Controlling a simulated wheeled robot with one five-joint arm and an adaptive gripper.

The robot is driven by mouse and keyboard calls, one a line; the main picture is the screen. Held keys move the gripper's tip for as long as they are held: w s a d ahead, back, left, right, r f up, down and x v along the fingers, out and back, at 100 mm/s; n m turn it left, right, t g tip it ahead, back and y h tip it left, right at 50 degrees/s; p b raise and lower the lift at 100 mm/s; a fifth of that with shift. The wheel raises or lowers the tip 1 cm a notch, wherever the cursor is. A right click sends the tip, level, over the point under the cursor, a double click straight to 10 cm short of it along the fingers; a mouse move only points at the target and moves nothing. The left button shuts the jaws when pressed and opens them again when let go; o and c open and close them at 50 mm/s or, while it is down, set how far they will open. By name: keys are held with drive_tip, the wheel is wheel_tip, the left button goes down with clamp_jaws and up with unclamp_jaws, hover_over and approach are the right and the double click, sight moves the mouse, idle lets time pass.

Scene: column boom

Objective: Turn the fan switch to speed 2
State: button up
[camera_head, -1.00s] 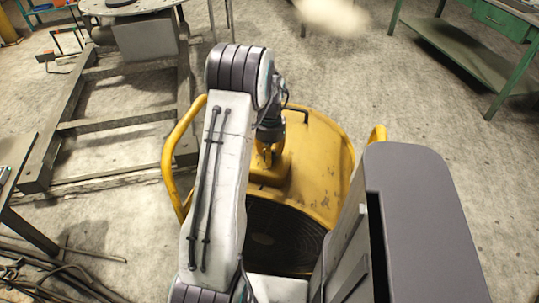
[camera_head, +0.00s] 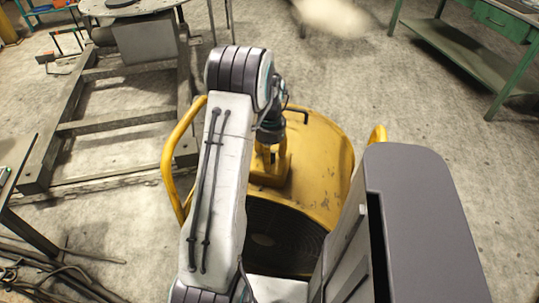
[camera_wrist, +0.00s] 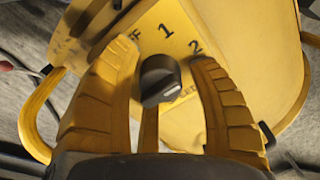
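The fan (camera_head: 320,165) is a yellow housing with a dark round grille, in front of me in the head view. Its switch is a dark round knob (camera_wrist: 160,78) with a pale mark on its lower right side, seen in the wrist view on a yellow panel. The labels "1" (camera_wrist: 165,31) and "2" (camera_wrist: 195,47) are printed beyond it, with part of "OFF" at left. My gripper (camera_wrist: 163,72) has its yellow ribbed fingers spread on either side of the knob. Contact is hard to judge. My arm partly hides the fan in the head view.
A yellow tubular handle (camera_head: 173,150) curves at the fan's left. A metal frame (camera_head: 120,125) stands at upper left and a green workbench (camera_head: 465,50) at upper right. Rods lie at lower left. The floor right of the fan is clear.

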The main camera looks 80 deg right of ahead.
drive_tip(key=shift+o, duration=0.6)
drive_tip(key=shift+r, duration=0.1)
wheel_tip(320, 180, up, 12)
idle(1.1)
